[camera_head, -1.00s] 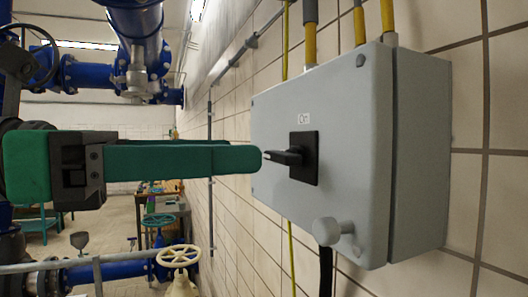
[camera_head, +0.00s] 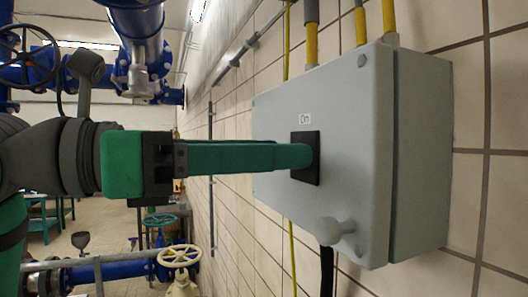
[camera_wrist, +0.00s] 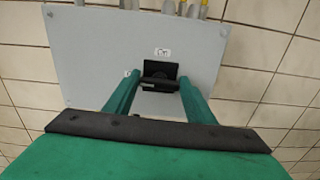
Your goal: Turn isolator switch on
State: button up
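The isolator switch is a black square plate (camera_head: 311,180) with a black handle, on the front of a grey wall box (camera_head: 350,110). A small "On" label (camera_head: 305,119) sits above the plate. My green gripper (camera_head: 306,156) reaches the switch from the left and hides the handle in the head view. In the wrist view, the switch handle (camera_wrist: 159,84) lies crosswise between the two fingers of my gripper (camera_wrist: 160,80). The fingers are apart, one on each side of it; contact is not clear. Another small label (camera_wrist: 127,73) shows beside the left finger, partly hidden.
Yellow-sleeved conduits (camera_head: 388,20) enter the box top. The tiled wall (camera_head: 235,130) runs behind. Blue pipes (camera_head: 100,272) and a cream handwheel (camera_head: 179,256) stand at the left, apart from the gripper.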

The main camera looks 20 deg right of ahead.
jog(key=shift+m, duration=0.3)
jog(key=m, duration=1.6)
jog(key=shift+s+f+m, duration=0.25)
jog(key=shift+s+m, duration=0.05)
jog(key=shift+m, duration=0.3)
jog(key=o, duration=1.1)
jog(key=shift+c, duration=0.2)
jog(key=a, duration=1)
jog(key=shift+s+a, duration=0.15)
jog(key=shift+a, duration=0.25)
